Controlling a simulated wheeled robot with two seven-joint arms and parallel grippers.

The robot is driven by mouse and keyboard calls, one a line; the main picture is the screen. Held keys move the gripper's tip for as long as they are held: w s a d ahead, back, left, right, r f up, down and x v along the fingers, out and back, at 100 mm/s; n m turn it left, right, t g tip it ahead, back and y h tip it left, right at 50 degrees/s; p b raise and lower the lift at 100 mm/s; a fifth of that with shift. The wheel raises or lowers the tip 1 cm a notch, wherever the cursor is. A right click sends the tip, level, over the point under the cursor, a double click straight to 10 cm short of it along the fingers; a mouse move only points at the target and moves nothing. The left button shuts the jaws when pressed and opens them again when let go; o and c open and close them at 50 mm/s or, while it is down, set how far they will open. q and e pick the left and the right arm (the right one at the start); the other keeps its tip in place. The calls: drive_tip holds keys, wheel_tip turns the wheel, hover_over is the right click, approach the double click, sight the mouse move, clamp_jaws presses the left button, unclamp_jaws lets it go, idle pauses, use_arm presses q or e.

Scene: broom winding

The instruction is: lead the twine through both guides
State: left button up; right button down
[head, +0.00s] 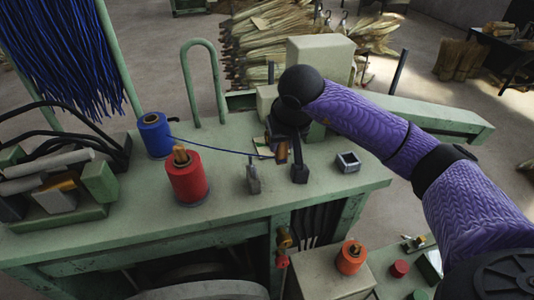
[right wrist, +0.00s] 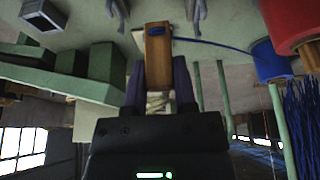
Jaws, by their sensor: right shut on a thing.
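The blue twine (head: 215,148) runs from the blue spool (head: 154,134) across the bench to a small wooden tab (head: 282,153). My right gripper (head: 281,142) is shut on this tab. In the right wrist view the tab (right wrist: 158,60) sits between the two fingers, with the blue twine (right wrist: 212,43) at its end. Two small grey metal posts, which look like the guides, stand on the bench: the left one (head: 253,179) and the right one (head: 299,172). In the head view the twine passes behind the left post. I cannot tell whether either post touches it. My left gripper is out of view.
A red spool (head: 187,176) stands in front of the blue one. A hollow square block (head: 347,162) sits right of the posts. A green hoop (head: 203,85) and a pale machine housing (head: 320,60) rise behind. The bench front between spool and posts is clear.

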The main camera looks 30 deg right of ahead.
sight(283, 154)
drive_tip(key=shift+f+b, duration=2.05)
drive_tip(key=shift+f, duration=0.2)
drive_tip(key=shift+r+p, duration=0.95)
drive_tip(key=shift+r, duration=0.3)
drive_tip(key=shift+f, duration=0.1)
drive_tip(key=shift+d, duration=0.35)
drive_tip(key=w+d+b, duration=0.1)
drive_tip(key=d, duration=1.2)
drive_tip(key=shift+d, duration=0.35)
drive_tip(key=shift+w+f+b, duration=0.1)
drive_tip(key=shift+f+b, duration=0.05)
drive_tip(key=shift+b, duration=0.15)
